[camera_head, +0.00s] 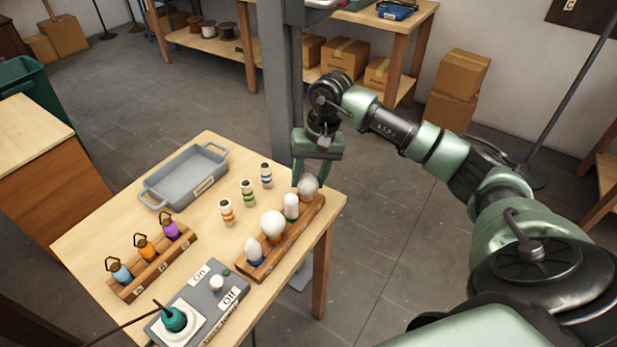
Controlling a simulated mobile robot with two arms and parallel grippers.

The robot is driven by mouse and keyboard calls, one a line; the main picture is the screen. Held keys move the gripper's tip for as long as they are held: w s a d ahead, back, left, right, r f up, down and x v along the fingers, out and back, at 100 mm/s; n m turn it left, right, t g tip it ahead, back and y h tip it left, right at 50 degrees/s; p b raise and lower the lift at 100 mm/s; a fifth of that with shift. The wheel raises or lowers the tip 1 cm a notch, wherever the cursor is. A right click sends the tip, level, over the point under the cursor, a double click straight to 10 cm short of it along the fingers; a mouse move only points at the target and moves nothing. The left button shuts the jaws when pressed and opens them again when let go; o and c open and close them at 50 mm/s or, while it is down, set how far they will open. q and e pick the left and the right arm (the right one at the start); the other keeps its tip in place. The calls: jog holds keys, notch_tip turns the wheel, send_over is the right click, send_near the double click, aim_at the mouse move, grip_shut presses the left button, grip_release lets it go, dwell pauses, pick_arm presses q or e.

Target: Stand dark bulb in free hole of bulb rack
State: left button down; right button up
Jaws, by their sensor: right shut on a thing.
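The bulb rack (291,241) is a wooden bar at the right edge of the table. A dark greyish round bulb (308,187) is at its far end, held in my right gripper (311,180), which points down from above. The bulb's lower part is hidden, so I cannot tell whether it sits in the hole. Three white bulbs stand in the rack: an oval one with a blue base (253,247), a large round one (273,224) and a cylindrical one with a green base (291,205). My left gripper is not in view.
A grey tray (172,203), several striped cylinders (248,193) and a wooden holder with coloured, ringed pieces (157,272) share the table. A grey switch box (232,291) with a teal socket (174,319) is at the front. A grey post (283,100) rises behind.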

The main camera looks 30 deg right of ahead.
jog(key=o, duration=1.5)
jog(key=shift+c, duration=0.2)
jog(key=r, duration=0.2)
jog(key=d+r+b, duration=0.1)
jog(key=r, duration=0.2)
jog(key=r+b, duration=0.1)
jog(key=r, duration=0.1)
jog(key=shift+s+d+r, duration=0.15)
jog(key=shift+s+r, duration=0.15)
